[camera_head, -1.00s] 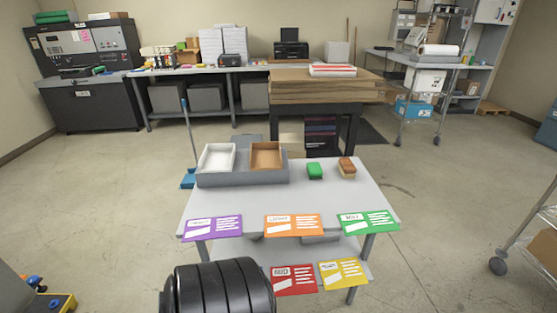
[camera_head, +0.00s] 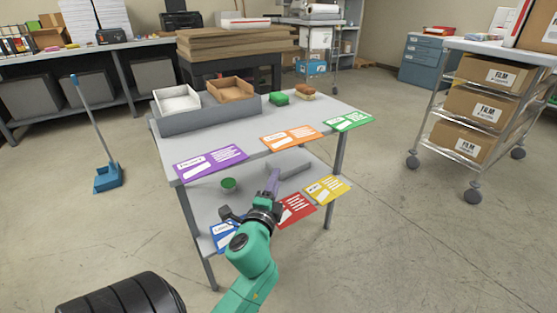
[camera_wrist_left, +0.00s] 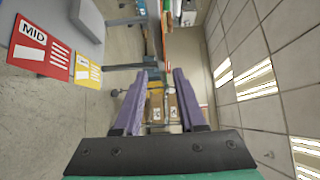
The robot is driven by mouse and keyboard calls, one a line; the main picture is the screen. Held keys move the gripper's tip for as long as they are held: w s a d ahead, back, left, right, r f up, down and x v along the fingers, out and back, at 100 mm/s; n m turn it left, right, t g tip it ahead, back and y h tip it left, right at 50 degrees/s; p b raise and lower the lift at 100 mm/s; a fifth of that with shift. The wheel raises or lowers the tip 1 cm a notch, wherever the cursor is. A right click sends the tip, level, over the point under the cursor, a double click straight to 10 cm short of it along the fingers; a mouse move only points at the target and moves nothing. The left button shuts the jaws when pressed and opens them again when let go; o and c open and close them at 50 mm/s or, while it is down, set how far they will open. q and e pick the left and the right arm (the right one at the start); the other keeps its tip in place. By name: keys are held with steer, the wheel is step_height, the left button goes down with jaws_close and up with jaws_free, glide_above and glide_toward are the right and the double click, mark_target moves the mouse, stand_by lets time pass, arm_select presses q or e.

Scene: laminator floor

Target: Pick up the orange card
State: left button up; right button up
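The orange card (camera_head: 291,138) lies at the front edge of the table's upper top (camera_head: 240,130), between the purple card (camera_head: 210,160) and the green card (camera_head: 348,121). My left gripper (camera_head: 273,182) is in front of the table, below and nearer than the orange card, and apart from it. In the left wrist view its two purple fingers (camera_wrist_left: 160,80) stand apart with nothing between them. I cannot clearly make out the orange card in the wrist view. My right gripper is not in view.
A lower shelf holds a red card (camera_head: 297,208), a yellow card (camera_head: 327,189) and a partly hidden blue card (camera_head: 226,236). The grey holder with white and brown trays (camera_head: 232,89) stands at the back. A cart of film boxes (camera_head: 477,105) is on the right, with clear floor between.

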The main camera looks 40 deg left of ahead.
mark_target(280, 141)
arm_select(q)
steer(key=p+x, duration=0.1)
steer(key=x, duration=1.3)
steer(key=shift+a+r, duration=0.35)
steer(key=shift+r, duration=0.05)
steer(key=shift+c, duration=0.9)
jaws_close()
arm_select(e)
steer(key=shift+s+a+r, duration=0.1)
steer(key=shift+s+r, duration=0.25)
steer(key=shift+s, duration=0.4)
arm_select(q)
steer(key=shift+d, duration=0.1)
